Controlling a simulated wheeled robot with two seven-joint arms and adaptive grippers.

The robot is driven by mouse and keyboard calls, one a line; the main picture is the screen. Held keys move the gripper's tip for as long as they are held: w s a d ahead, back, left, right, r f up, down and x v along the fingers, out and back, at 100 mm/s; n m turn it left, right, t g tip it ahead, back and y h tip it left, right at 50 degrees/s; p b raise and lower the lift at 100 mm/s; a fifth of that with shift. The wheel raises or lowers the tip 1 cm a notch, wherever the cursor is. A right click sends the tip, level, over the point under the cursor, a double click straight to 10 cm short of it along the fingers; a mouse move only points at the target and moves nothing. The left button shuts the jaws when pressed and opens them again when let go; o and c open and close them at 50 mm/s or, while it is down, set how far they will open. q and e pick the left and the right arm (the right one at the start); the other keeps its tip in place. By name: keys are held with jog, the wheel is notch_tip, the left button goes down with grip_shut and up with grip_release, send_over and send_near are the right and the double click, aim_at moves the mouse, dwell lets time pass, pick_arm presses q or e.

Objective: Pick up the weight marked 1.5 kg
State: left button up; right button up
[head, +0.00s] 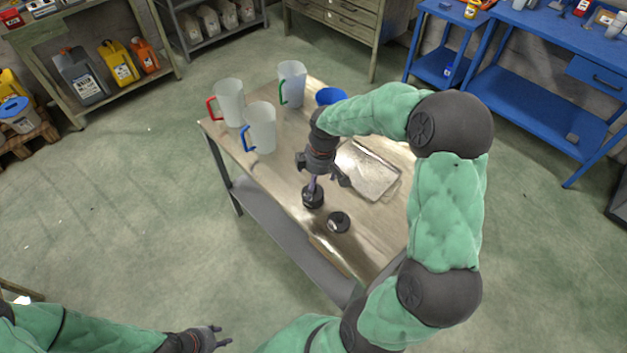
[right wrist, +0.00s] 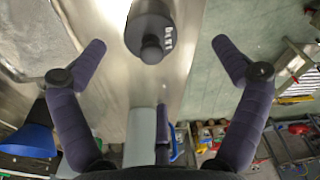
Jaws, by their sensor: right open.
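Two black weights stand on the wooden table, one (head: 312,199) just below my right gripper (head: 322,181) and one (head: 339,223) nearer the table's front edge. In the right wrist view, one black weight (right wrist: 147,32) with a round knob shows between and beyond my spread fingers. It bears small white characters that I cannot read surely. I cannot tell which weight is marked 1.5 kg. My right gripper is open and holds nothing. My left gripper (head: 218,338) is low at the left, away from the table, with fingers apart and empty.
White jugs with red (head: 230,103), blue (head: 262,127) and green (head: 292,84) handles stand at the table's far left. A blue container (head: 330,97) stands behind my right arm. A shiny flat tray (head: 366,172) lies right of the gripper. The floor left of the table is clear.

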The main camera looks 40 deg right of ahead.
jog(key=shift+w+d+r, duration=0.2)
jog(key=shift+w+d, duration=0.05)
jog(key=shift+d, duration=0.35)
jog(key=shift+f, duration=0.1)
jog(key=f, duration=0.1)
jog(key=f+b, duration=0.1)
jog(key=f, duration=0.1)
jog(key=f+b, duration=0.1)
jog(key=f, duration=0.1)
jog(key=shift+w+a+f, duration=0.15)
jog(key=shift+a, duration=0.15)
jog(key=f+b, duration=0.1)
jog(key=f, duration=0.2)
jog(key=f+b, duration=0.1)
jog(key=shift+w+a+f+b, duration=0.1)
jog(key=shift+w+f+b, duration=0.15)
jog(key=shift+f+b, duration=0.1)
jog(key=c, duration=1.6)
pick_arm(q)
jog(key=f, duration=0.4)
jog(key=shift+w+d+f, duration=0.2)
jog(key=shift+w+d, duration=0.05)
pick_arm(e)
jog(key=shift+w+r, duration=0.1)
jog(key=shift+r, duration=0.05)
jog(key=shift+c, duration=0.7)
